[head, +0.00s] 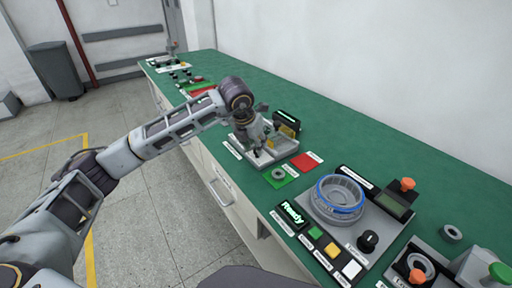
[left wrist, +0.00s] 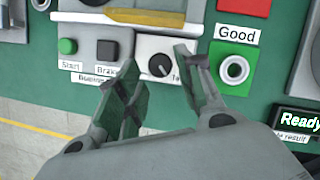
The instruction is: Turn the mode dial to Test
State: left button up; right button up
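The mode dial is a black round knob (left wrist: 161,65) on a white panel (left wrist: 150,45) in the left wrist view. A pale pointer line shows on it. A label at its lower left is partly hidden, and one at its right begins with "T". My left gripper (left wrist: 148,72) is open and empty, its fingers on either side of the dial in the picture. I cannot tell whether they touch it. In the head view my left gripper (head: 258,146) is over the grey test station (head: 283,147) and hides the dial. My right gripper is not in view.
A green Start button (left wrist: 67,46) and a black Brake button (left wrist: 107,48) are left of the dial. A green "Good" pad with a ring (left wrist: 235,69) is to the right. The head view shows a red pad (head: 307,161) and a blue-rimmed hub (head: 339,197) farther right.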

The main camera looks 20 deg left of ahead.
pick_arm(q)
jog(key=d+v, duration=0.1)
jog(key=v, duration=0.8)
jog(key=shift+a+r, duration=0.15)
jog(key=shift+a, duration=0.3)
jog(key=shift+r, duration=0.15)
